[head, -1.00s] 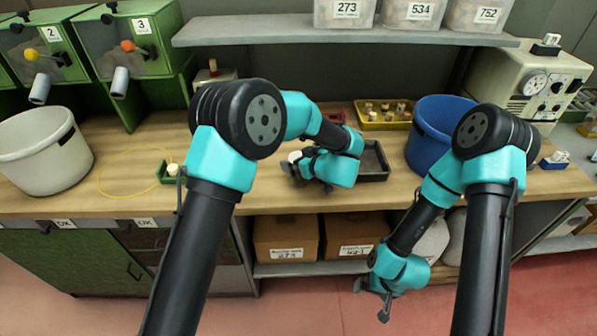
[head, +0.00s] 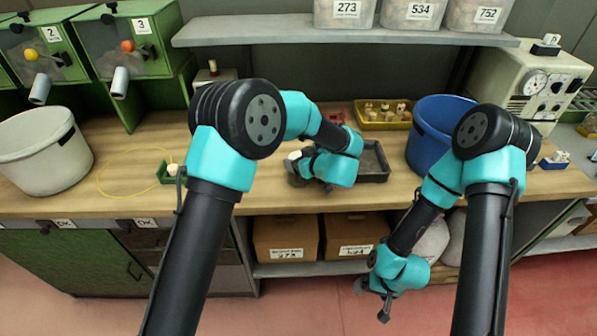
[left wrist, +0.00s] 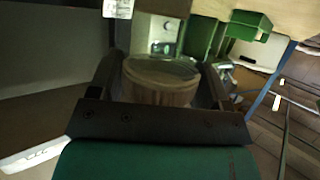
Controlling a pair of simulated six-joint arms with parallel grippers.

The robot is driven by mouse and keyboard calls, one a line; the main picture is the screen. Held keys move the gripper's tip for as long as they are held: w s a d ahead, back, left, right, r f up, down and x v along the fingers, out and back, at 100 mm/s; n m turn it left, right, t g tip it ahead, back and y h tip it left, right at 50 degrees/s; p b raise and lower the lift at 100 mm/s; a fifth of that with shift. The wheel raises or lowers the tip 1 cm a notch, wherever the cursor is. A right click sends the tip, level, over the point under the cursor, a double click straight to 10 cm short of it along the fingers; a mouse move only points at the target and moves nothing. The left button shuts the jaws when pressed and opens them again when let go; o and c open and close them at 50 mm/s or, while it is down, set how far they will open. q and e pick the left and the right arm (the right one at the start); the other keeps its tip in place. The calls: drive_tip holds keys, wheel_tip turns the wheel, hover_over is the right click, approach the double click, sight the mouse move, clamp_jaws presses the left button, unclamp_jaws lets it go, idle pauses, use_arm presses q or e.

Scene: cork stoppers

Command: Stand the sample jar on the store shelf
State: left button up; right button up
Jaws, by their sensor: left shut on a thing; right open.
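My left gripper (head: 296,172) is low over the middle of the wooden bench. In the left wrist view it is shut on a round, clear-topped jar with brownish contents (left wrist: 160,85), which sits between the fingers. In the head view the gripper and wrist mostly hide the jar; only a pale bit shows beside the fingers. A grey wall shelf (head: 250,34) runs above the back of the bench, and a lower shelf (head: 290,269) lies under it; I cannot tell which is the store shelf. My right gripper (head: 385,302) is open and empty, below the bench front.
Labelled bins (head: 346,12) stand on the right part of the wall shelf; its left part is bare. A dark tray (head: 375,177), a yellow tray of corks (head: 383,125) and a blue bucket (head: 424,150) are on the bench. Cardboard boxes (head: 286,234) fill part of the lower shelf.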

use_arm(q)
drive_tip(key=c, duration=0.6)
drive_tip(key=shift+c, duration=0.2)
drive_tip(key=shift+r, duration=0.2)
clamp_jaws()
drive_tip(key=shift+r, duration=1.35)
drive_tip(key=shift+s+r, duration=0.15)
drive_tip(key=shift+r, duration=0.15)
drive_tip(key=s+r, duration=0.1)
drive_tip(key=s, duration=1.4)
drive_tip(key=shift+s+r, duration=0.15)
drive_tip(key=shift+s, duration=0.2)
